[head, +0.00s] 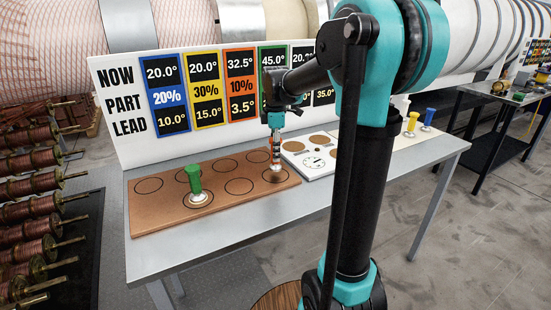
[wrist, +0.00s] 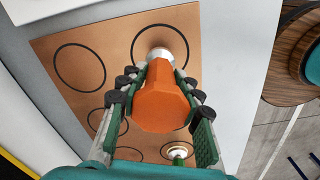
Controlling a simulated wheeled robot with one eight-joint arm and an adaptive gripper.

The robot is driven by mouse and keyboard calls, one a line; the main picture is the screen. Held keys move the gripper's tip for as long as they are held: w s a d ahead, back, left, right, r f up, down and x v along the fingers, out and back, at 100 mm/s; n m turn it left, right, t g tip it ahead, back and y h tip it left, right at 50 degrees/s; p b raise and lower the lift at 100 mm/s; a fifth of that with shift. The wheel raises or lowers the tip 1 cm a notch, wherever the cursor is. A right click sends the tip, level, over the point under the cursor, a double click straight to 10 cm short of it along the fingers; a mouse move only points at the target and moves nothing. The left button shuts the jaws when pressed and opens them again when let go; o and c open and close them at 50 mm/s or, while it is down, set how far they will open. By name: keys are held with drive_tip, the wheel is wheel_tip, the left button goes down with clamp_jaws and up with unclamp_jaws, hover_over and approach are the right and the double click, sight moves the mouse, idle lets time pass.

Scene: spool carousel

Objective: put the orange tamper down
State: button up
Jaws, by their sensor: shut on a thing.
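My gripper (head: 275,150) is shut on the orange tamper, pointing down over the right end of the brown board (head: 150,215). In the wrist view the orange tamper's faceted handle (wrist: 162,100) sits between the two fingers, with its pale round base (wrist: 160,52) beyond it. The base lies inside a black printed circle, somewhat off its middle. The tamper looks upright. I cannot tell whether its base touches the board. In the head view the fingers mostly cover the handle.
A green tamper (head: 194,180) stands on a front circle of the board; other circles are empty. A white panel with a dial (head: 314,162) lies to the right. Yellow (head: 412,122) and blue (head: 428,117) tampers stand farther right. A sign board (head: 125,130) stands behind.

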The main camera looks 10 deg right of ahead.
drive_tip(key=shift+f, duration=1.2)
drive_tip(key=shift+f, duration=0.15)
drive_tip(key=o, duration=1.3)
wheel_tip(320, 180, up, 12)
drive_tip(key=shift+r, duration=0.2)
